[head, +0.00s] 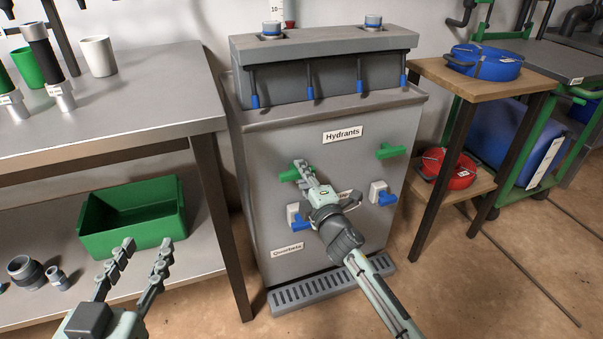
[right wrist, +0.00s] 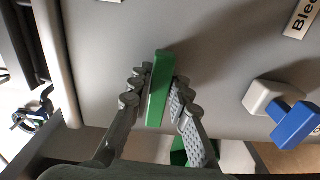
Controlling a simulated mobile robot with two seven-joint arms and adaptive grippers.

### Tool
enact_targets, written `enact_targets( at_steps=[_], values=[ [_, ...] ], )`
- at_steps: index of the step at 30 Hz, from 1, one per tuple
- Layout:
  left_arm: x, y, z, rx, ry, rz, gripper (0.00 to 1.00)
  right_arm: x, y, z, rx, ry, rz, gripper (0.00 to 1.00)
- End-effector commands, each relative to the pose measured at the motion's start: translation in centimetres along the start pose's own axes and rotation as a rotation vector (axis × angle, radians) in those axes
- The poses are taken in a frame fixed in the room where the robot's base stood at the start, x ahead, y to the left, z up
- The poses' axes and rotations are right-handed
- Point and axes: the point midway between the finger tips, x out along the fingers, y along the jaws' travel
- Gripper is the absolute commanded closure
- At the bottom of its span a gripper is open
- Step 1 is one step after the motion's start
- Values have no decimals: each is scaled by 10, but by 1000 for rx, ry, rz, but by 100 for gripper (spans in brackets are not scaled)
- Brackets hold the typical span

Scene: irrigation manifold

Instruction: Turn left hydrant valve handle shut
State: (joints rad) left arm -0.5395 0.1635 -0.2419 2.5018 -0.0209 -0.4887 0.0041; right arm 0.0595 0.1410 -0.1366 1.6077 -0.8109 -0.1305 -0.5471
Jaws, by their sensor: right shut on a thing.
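The left hydrant valve handle (head: 287,175) is a green lever on the front of the grey cabinet (head: 262,140). My right gripper (head: 302,170) reaches it and covers part of it in the head view. In the right wrist view the green handle (right wrist: 158,88) stands between the fingers of my right gripper (right wrist: 155,90), which are shut on it. A second green handle (head: 391,151) sits to the right and is free. My left gripper (head: 147,244) is open and empty, in front of the lower shelf at the left.
Blue valve handles (head: 386,197) sit below the green ones; one shows in the right wrist view (right wrist: 296,125). A steel bench (head: 150,95) stands left with a green bin (head: 135,222) below. A wooden stand (head: 490,83) with coiled hoses stands right.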

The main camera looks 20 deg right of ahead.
Motion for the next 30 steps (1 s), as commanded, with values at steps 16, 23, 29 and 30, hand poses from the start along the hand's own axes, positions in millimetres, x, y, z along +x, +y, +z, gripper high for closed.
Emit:
enact_targets(
  at_steps=[16,23,29,30],
  values=[
    [0,0,0,0,-1,0,60,0,-2,0,4,0,-3,61],
    [1,-1,0,-1,-2,-2,60,-1,-1,0,2,0,-2,61],
    [0,0,0,0,-2,-2,60,-24,-2,0,2,0,-3,61],
    [0,0,0,0,-2,-1,60,-32,-2,0,2,0,-4,61]
  ],
)
